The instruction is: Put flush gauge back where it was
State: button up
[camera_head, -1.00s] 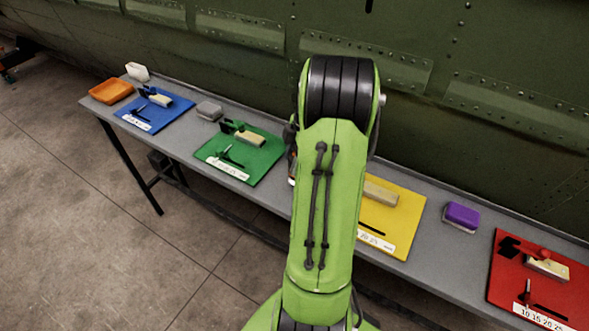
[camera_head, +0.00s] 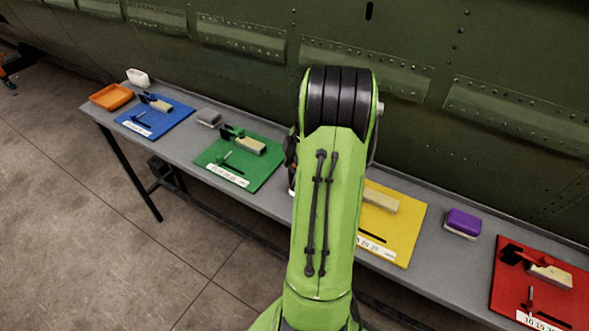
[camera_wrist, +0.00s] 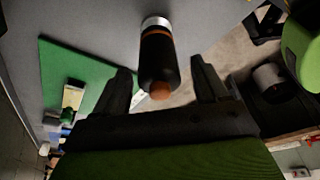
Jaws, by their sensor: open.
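My gripper (camera_wrist: 161,78) is open in the wrist view, one finger on each side of the picture's middle. A dark cylinder with a silver band and an orange-brown end (camera_wrist: 159,62) shows between and beyond the fingers; I cannot tell whether they touch it. I cannot pick out the flush gauge for sure. The yellow mat (camera_head: 403,235) holds a pale block (camera_head: 381,200) and a bare dark slot; my arm covers its left part. Small upright tools stand on the green mat (camera_head: 257,172), blue mat (camera_head: 180,112) and red mat (camera_head: 507,285).
The mats lie on a long grey table (camera_head: 431,262) against the green riveted fuselage (camera_head: 430,150). An orange tray (camera_head: 111,96), a white block (camera_head: 138,77), a grey block (camera_head: 208,117) and a purple block (camera_head: 463,222) stand between or beside the mats. The floor in front is clear.

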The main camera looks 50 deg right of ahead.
jog(key=p+v, duration=0.4)
jog(key=v, duration=0.8)
jog(key=w+a+r+m, duration=0.2)
jog(key=w+a+r, duration=0.2)
jog(key=a, duration=0.4)
jog(key=a+r+m+h, duration=0.2)
jog(key=a+r, duration=0.2)
jog(key=a, duration=0.9)
jog(key=s+a+f+m+t, duration=0.1)
jog(key=s+a+m+t, duration=0.2)
jog(key=s+a+m, duration=0.3)
jog(key=s+a, duration=0.5)
jog(key=a, duration=0.1)
jog(key=shift+f+t, duration=0.25)
jog(key=shift+t, duration=0.05)
